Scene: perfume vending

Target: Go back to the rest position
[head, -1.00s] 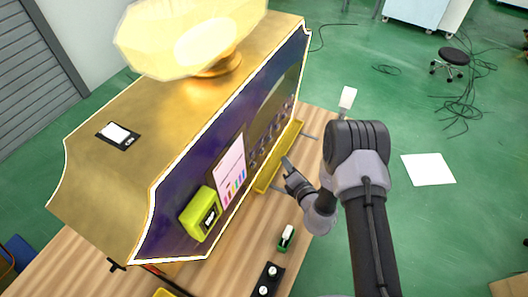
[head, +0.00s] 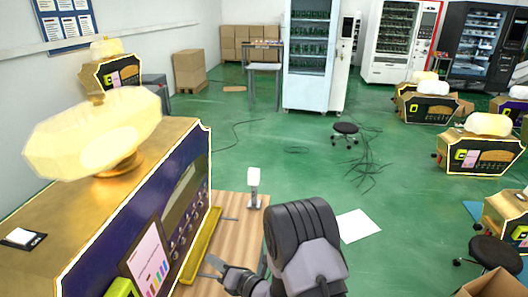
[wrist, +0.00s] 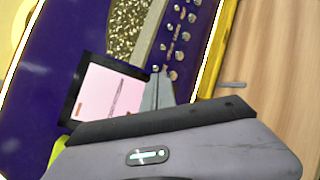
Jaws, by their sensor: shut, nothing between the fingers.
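The perfume vending machine (head: 150,215) has a gold body, a dark purple front and a pale faceted bottle shape (head: 95,130) on top. It stands at the left in the head view. My gripper (head: 212,263) is shut and empty, in front of the machine near its yellow tray (head: 203,245). In the wrist view my gripper (wrist: 160,84) shows in front of the purple panel, beside a pink screen (wrist: 105,92) and a row of round buttons (wrist: 175,40). I cannot tell how far the fingertips are from the panel.
A wooden table (head: 232,215) carries the machine and a small white-topped stand (head: 253,188). A green floor with a black stool (head: 345,129), cables and a white sheet (head: 356,225) lies beyond. More gold machines (head: 482,150) stand at the right, and a cardboard box (head: 492,286) is at lower right.

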